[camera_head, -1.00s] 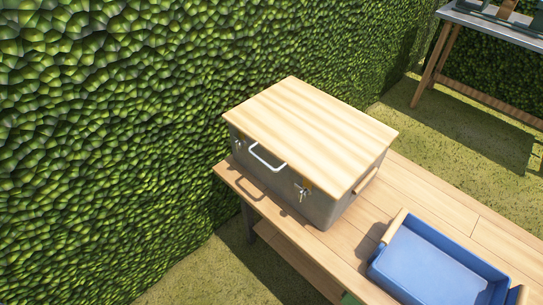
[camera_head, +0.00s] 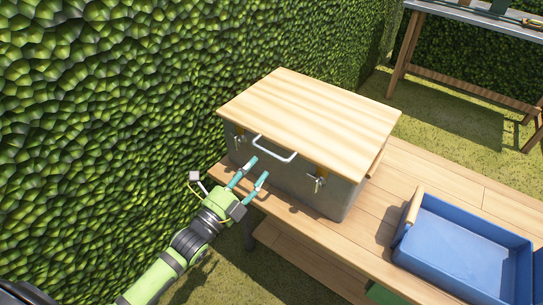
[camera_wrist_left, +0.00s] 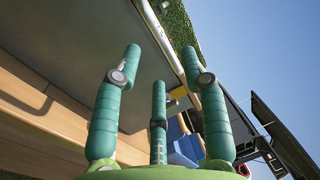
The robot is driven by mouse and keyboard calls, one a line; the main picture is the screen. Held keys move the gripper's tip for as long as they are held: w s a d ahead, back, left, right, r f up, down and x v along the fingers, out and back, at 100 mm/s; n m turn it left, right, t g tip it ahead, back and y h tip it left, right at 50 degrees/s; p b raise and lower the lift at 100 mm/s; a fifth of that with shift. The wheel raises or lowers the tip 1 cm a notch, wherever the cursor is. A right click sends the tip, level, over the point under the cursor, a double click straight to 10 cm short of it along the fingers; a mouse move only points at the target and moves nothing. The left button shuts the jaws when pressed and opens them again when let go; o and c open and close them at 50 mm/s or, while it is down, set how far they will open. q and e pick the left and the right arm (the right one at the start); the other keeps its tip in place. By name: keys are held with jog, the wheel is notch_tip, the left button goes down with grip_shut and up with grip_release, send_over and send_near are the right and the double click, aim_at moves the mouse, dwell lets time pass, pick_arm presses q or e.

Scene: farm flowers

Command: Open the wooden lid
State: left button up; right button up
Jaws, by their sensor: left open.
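The wooden lid (camera_head: 310,108) is a pale, flat board lying shut on a grey metal box (camera_head: 292,186). A white handle (camera_head: 278,154) juts from the front under the lid's edge. My left gripper (camera_head: 261,166) is in front of the box, just below and left of the handle. Its teal fingers are spread and empty, pointing toward the handle. In the left wrist view the open fingers (camera_wrist_left: 160,52) are close to the grey box wall, with a pale bar passing between and behind them. Whether a finger touches the handle cannot be told. My right gripper is not in view.
The box stands on a wooden bench (camera_head: 448,185). Metal latches (camera_head: 318,182) hang on the box front. A blue tray (camera_head: 460,248) sits to its right on the bench. A hedge (camera_head: 110,110) rises close behind and left. Another table (camera_head: 480,22) stands at the far right.

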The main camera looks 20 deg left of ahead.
aim_at(268, 153)
pick_arm(q)
jog(key=x, duration=0.6)
jog(key=shift+w+d, duration=0.2)
jog(key=shift+w, duration=0.15)
grip_shut()
